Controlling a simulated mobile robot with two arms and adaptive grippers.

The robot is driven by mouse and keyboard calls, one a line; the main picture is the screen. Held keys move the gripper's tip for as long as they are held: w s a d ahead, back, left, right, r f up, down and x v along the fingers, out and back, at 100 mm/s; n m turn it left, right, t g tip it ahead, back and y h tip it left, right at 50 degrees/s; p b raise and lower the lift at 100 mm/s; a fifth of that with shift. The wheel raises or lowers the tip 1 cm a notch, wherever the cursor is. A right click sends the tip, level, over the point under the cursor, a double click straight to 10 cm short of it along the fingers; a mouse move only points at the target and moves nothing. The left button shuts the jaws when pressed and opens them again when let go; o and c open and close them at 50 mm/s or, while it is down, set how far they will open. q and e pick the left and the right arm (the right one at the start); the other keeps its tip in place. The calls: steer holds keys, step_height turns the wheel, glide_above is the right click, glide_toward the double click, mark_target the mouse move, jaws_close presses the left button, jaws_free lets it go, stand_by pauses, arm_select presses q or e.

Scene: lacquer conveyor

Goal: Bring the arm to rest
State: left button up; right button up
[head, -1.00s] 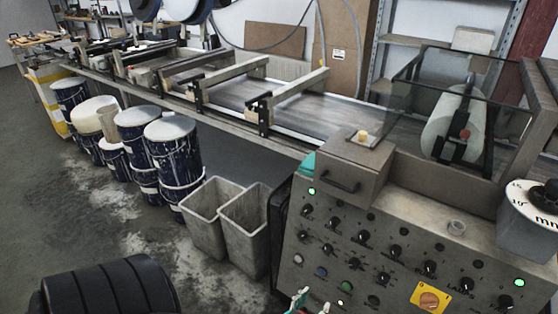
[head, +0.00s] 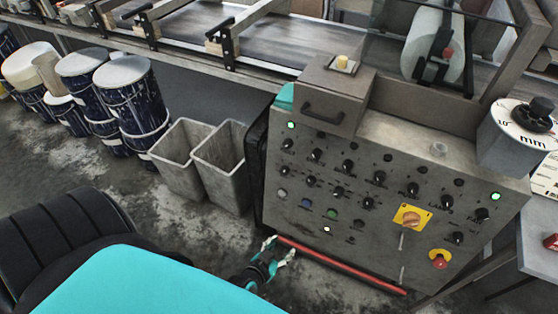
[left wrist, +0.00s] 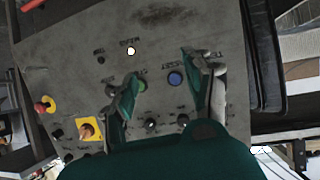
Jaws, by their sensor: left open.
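My left gripper (head: 278,250) is low in the head view, in front of the lower left of the grey control panel (head: 330,180). Its two fingers are apart, and nothing shows between them. In the left wrist view, the open fingers (left wrist: 163,67) point at the panel, with the blue button (left wrist: 175,78) and the green button (left wrist: 140,83) near the fingertips. I cannot tell whether a fingertip touches the panel. A teal part of my own arm fills the bottom left of the head view. My right gripper is not in view.
A red bar (head: 340,265) runs along the panel's lower edge. A yellow plate with an orange knob (head: 412,217) and a red button (head: 439,259) sit to its right. Two grey bins (head: 220,170) and several paint-stained drums (head: 130,95) stand left. The floor between bins and arm is bare.

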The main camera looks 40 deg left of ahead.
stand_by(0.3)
arm_select(q)
steer(key=s+d+f+m+g+h, duration=0.1)
steer(key=s+f+g, duration=0.2)
steer(key=s+f, duration=0.5)
steer(key=s+d+f+m+g, duration=0.1)
steer(key=s+d+f+g, duration=0.15)
steer(key=s+f, duration=0.45)
steer(key=s+a+f+g, duration=0.2)
steer(key=s+f, duration=0.1)
steer(key=s, duration=0.4)
steer(key=s+a+f+m+g, duration=0.1)
steer(key=s+f+g, duration=0.2)
steer(key=s, duration=0.5)
steer(key=shift+s+a+f+m+y, duration=0.15)
steer(key=shift+a+f+m+y, duration=0.05)
steer(key=shift+a+m+y, duration=0.15)
